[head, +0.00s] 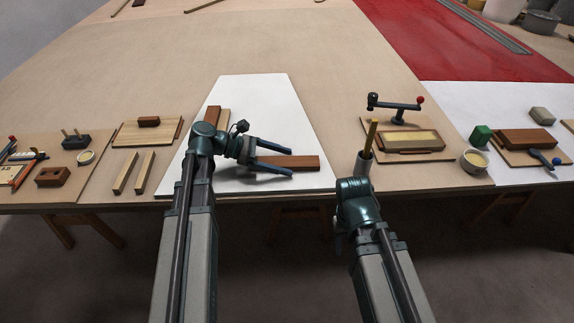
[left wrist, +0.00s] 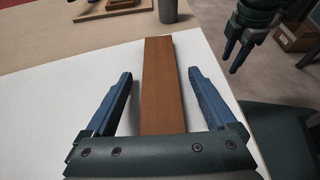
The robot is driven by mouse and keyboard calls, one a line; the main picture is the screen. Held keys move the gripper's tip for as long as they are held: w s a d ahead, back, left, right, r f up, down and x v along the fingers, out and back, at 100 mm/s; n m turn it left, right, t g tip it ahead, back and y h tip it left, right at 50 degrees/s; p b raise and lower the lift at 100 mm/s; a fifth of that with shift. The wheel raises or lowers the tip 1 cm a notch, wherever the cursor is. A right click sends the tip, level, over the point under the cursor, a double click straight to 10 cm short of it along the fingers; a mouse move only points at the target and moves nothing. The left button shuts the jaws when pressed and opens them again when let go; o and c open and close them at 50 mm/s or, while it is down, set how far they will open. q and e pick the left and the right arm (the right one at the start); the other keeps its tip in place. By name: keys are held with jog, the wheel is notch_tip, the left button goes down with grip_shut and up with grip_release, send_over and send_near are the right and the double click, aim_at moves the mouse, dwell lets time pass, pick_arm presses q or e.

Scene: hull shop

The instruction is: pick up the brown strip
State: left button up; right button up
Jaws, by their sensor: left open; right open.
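The brown strip (head: 305,162) lies flat on the white sheet near the table's front edge. It also shows in the left wrist view (left wrist: 160,75), running lengthwise away from my gripper. My left gripper (head: 290,160) is open, with one blue finger on each side of the strip and a gap to both; its near end is hidden under the gripper body. I cannot tell how far above the sheet the fingers are. My right gripper (left wrist: 236,50) is off to the right, beyond the table edge, apart from the strip; its fingers are mostly hidden in the head view.
A grey cup (head: 364,160) with a yellowish stick stands right of the sheet. Two pale strips (head: 126,173) and a board (head: 160,131) lie further left. The sheet's far part is clear.

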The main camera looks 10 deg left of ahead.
pick_arm(q)
jog(key=shift+c, duration=0.3)
grip_shut()
jog(key=shift+r, duration=0.15)
